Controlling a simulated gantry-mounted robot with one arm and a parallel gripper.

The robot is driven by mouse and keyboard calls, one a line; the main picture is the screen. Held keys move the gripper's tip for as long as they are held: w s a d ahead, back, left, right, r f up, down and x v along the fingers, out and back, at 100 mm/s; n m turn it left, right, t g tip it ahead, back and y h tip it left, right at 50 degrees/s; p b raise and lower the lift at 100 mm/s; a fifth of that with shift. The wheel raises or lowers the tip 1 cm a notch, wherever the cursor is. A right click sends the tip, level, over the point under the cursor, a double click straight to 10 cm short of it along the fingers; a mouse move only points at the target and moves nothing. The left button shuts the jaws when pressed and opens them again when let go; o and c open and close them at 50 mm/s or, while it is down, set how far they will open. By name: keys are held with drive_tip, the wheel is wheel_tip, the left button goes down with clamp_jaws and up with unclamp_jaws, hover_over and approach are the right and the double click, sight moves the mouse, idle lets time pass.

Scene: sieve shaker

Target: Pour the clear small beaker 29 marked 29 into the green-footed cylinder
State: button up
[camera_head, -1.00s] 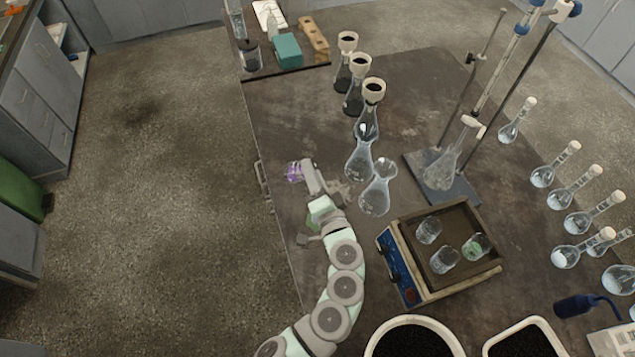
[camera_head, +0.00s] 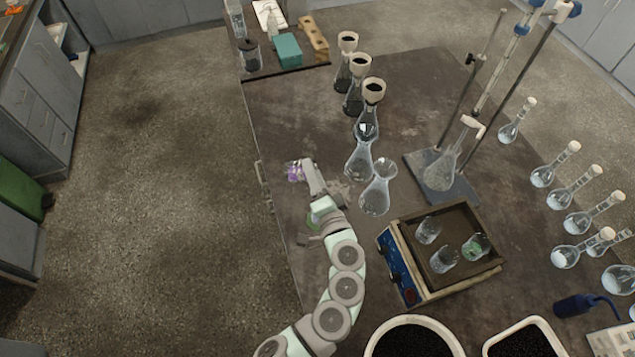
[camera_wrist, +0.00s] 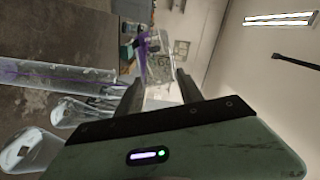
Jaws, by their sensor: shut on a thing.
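My gripper (camera_head: 308,178) is shut on a small clear beaker (camera_head: 295,171) holding purple liquid, above the table's left edge. In the wrist view the beaker (camera_wrist: 158,66) sits between the fingers, its marking seen turned and looking like 29; purple shows at its left side. A tall clear cylinder (camera_wrist: 45,80) lies across the left of the wrist view, its rim end towards the beaker, with a thin purple streak along it.
Clear flasks (camera_head: 375,195) stand just right of my gripper, with funnel-topped flasks (camera_head: 360,80) behind. A framed tray (camera_head: 405,232) on a blue-panelled device holds three beakers, one with green contents. A burette stand (camera_head: 455,185) and several round flasks stand farther right.

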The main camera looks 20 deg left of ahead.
drive_tip(key=shift+w+d+m+t+y+b, duration=0.1)
drive_tip(key=shift+d+m+t+y+b, duration=0.2)
drive_tip(key=shift+m+b, duration=0.7)
idle(2.0)
drive_tip(key=shift+d+f+m+t+y+b, duration=0.1)
drive_tip(key=shift+f+m+t+y+b, duration=0.2)
drive_tip(key=shift+f+m+b, duration=0.8)
idle(1.1)
drive_tip(key=shift+r+n+b, duration=0.3)
drive_tip(key=shift+r, duration=0.15)
